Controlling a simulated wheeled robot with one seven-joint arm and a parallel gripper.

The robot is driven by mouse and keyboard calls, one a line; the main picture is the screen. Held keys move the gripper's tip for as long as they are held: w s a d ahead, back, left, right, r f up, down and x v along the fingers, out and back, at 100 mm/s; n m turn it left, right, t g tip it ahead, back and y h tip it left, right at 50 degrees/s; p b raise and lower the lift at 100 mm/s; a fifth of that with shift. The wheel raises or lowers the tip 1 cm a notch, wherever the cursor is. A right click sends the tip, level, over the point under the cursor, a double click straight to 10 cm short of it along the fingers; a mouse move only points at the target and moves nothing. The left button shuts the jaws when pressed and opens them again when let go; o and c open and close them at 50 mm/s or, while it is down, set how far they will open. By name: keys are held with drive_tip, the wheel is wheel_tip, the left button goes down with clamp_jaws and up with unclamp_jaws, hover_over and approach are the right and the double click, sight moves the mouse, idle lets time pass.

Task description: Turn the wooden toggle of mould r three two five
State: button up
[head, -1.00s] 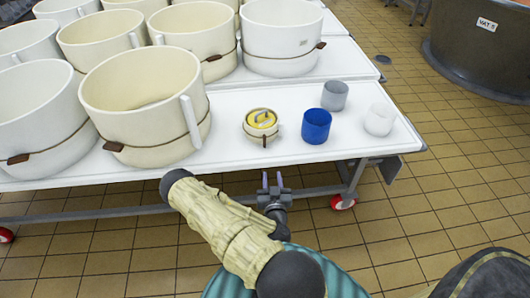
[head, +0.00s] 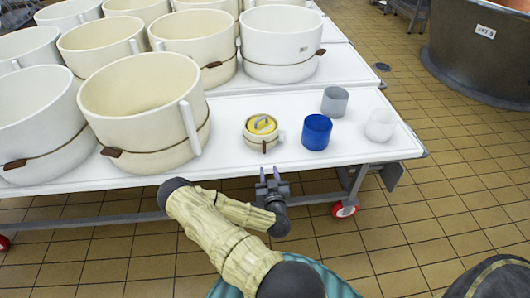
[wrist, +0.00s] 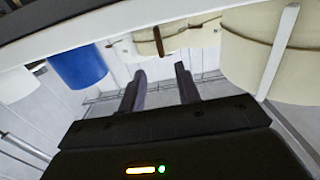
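Several cream moulds stand on the white table (head: 235,165), each with a cord and a brown wooden toggle. No mould label is readable, so I cannot tell which one is r three two five. A small mould (head: 252,140) with a yellow lid (head: 262,125) has its toggle (head: 264,146) facing me; in the wrist view this toggle (wrist: 158,40) shows ahead of my fingers. A large mould (head: 150,125) stands left of it, its toggle (head: 111,152) at the front left. My gripper (head: 269,172) is open and empty, just off the table's front edge, apart from the small mould.
A blue cup (head: 316,132), a grey cup (head: 334,101) and a white cup (head: 380,124) stand right of the small mould. Large moulds crowd the left and back. A dark vat (head: 470,50) stands at the back right. Tiled floor is clear to the right.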

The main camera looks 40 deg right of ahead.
sight(265, 149)
drive_tip(key=b+x, duration=0.1)
drive_tip(key=x, duration=1)
drive_tip(key=shift+d, duration=0.1)
drive_tip(key=shift+c, duration=0.4)
clamp_jaws()
